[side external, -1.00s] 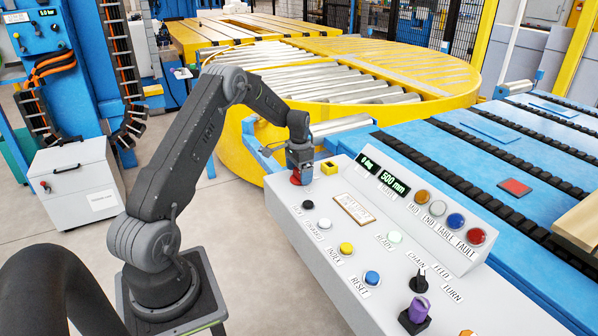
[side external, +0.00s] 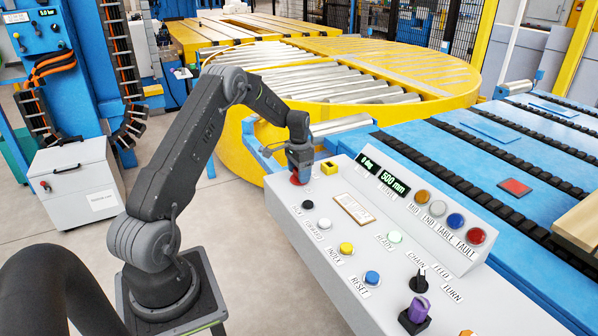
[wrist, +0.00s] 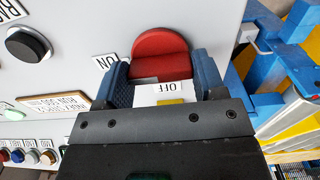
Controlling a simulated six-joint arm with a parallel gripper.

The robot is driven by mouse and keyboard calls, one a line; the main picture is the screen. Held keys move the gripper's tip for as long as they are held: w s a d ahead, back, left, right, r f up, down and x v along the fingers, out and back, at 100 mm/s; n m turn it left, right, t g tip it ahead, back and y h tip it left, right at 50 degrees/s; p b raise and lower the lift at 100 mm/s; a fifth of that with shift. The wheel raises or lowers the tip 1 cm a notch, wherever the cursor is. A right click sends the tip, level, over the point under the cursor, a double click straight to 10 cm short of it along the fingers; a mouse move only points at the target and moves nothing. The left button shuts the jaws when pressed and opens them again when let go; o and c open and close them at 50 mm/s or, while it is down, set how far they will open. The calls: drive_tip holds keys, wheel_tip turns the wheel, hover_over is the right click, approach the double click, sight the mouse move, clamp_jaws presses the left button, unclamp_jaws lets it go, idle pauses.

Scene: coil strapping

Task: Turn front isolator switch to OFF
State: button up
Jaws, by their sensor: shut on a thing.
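The red isolator switch (side external: 295,180) sits at the far left end of the grey control console (side external: 290,208). In the wrist view its red knob (wrist: 160,55) shows between two blue fingers. My gripper (wrist: 163,78) is shut on it, one finger on each side; it also shows over the switch in the side view (side external: 299,174). An OFF label (wrist: 167,88) lies upside down between the fingers, partly hidden by the gripper body. An ON label (wrist: 106,61) is left of the knob. The lower part of the knob and its pointing direction are hidden.
A black button (wrist: 28,45) and an instruction plate (wrist: 53,102) are left of the switch in the wrist view. A yellow square fitting (side external: 329,167) stands close beside the gripper in the side view. The yellow turntable (side external: 245,150) is behind.

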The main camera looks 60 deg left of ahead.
drive_tip(key=n, duration=0.4)
drive_tip(key=shift+n, duration=0.3)
drive_tip(key=n, duration=0.4)
drive_tip(key=shift+n, duration=0.3)
drive_tip(key=n, duration=0.4)
drive_tip(key=shift+n, duration=2.2)
drive_tip(key=shift+r, duration=0.1)
drive_tip(key=o, duration=0.9)
